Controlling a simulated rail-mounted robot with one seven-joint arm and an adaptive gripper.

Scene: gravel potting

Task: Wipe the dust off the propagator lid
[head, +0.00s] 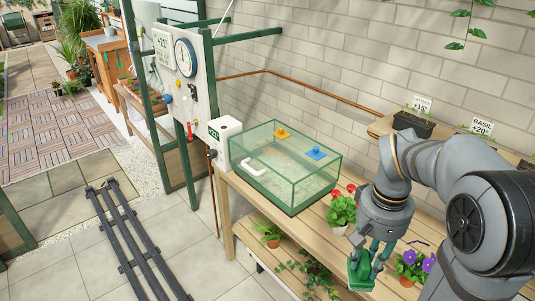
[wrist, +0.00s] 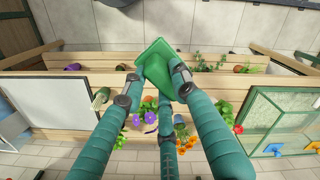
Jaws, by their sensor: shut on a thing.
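The propagator (head: 262,186) is a clear box with a green frame on the wooden bench. Its clear lid (head: 290,150) carries a yellow knob, a blue knob and a white handle; pale smudges show there, but I cannot tell if they lie on or under the lid. In the wrist view part of the propagator (wrist: 262,102) shows at the right edge. The green piece (wrist: 158,58) sits between the fingers (wrist: 156,84) in the wrist view.
Red flowers (head: 342,208) and purple flowers (head: 414,264) stand close to my gripper. A white box (head: 225,140) with a display stands against the propagator's left end. A shelf (head: 385,124) with labelled trays runs along the wall. A pale panel (wrist: 76,100) lies left in the wrist view.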

